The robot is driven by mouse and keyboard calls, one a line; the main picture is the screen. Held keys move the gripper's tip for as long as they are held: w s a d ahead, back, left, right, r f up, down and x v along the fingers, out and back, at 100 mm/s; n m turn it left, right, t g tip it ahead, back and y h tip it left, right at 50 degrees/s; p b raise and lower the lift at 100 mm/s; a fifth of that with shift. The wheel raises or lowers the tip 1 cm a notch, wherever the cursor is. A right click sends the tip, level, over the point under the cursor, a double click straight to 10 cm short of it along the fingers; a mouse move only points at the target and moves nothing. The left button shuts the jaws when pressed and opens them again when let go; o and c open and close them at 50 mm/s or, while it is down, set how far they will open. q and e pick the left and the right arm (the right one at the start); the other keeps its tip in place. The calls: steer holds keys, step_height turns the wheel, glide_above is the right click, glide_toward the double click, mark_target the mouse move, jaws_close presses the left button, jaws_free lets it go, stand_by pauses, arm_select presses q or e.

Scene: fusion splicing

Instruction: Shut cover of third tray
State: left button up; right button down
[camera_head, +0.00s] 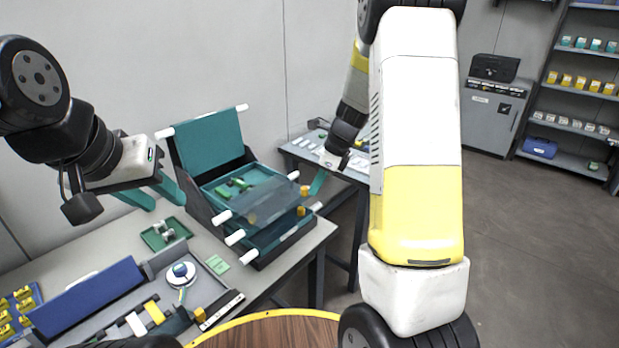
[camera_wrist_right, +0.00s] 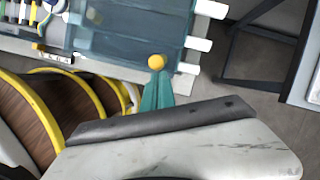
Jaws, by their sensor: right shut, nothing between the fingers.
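The dark tray stack (camera_head: 193,199) stands on the bench with several white end pegs. Its teal top panel (camera_head: 208,141) stands raised at the back. A greenish tray (camera_head: 215,187) with small green parts lies exposed. A grey see-through cover (camera_head: 272,201) lies tilted in front of it; I cannot tell which tray it belongs to. Yellow knobs (camera_head: 304,190) sit at the stack's right side. My right gripper (camera_head: 317,182) is shut and empty beside the upper knob; in the right wrist view its teal fingertips (camera_wrist_right: 158,82) are close to a yellow knob (camera_wrist_right: 156,62). My left gripper (camera_head: 161,194) is open and empty, left of the stack.
A small green tray (camera_head: 148,241) and a grey station with a blue bar (camera_head: 90,300) lie on the bench left of the stack. A round wooden top with a yellow rim (camera_head: 268,318) is in front. My right arm hides the middle right.

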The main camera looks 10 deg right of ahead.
steer(key=w+a, duration=0.2)
steer(key=w, duration=0.1)
steer(key=w+a, duration=0.2)
steer(key=w, duration=0.1)
steer(key=w+a, duration=0.3)
steer(key=shift+w+a, duration=0.25)
